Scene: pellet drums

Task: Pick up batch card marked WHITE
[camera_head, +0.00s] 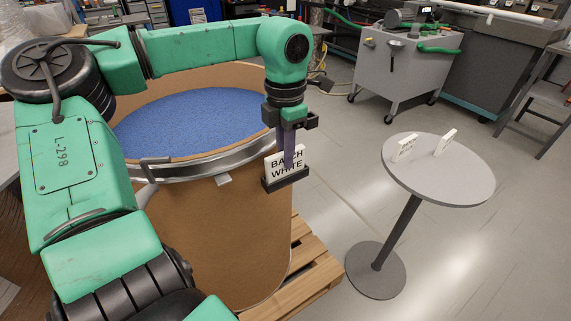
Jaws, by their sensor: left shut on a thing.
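The white batch card (275,166) reads BATCH WHITE in dark letters, partly covered by a finger. It stands upright in a dark holder (286,180) at the front right of a brown drum (225,225). My left gripper (289,162) points down from above and is shut on the card. The card's lower edge is hidden in or behind the holder, and I cannot tell whether it still rests there. My right gripper is not in view.
Blue pellets (195,120) fill the drum, which has a metal rim and stands on a wooden pallet (312,270). A round grey table (455,178) to the right carries two small white cards (404,147). Open floor lies between drum and table. A grey cart (405,70) stands behind.

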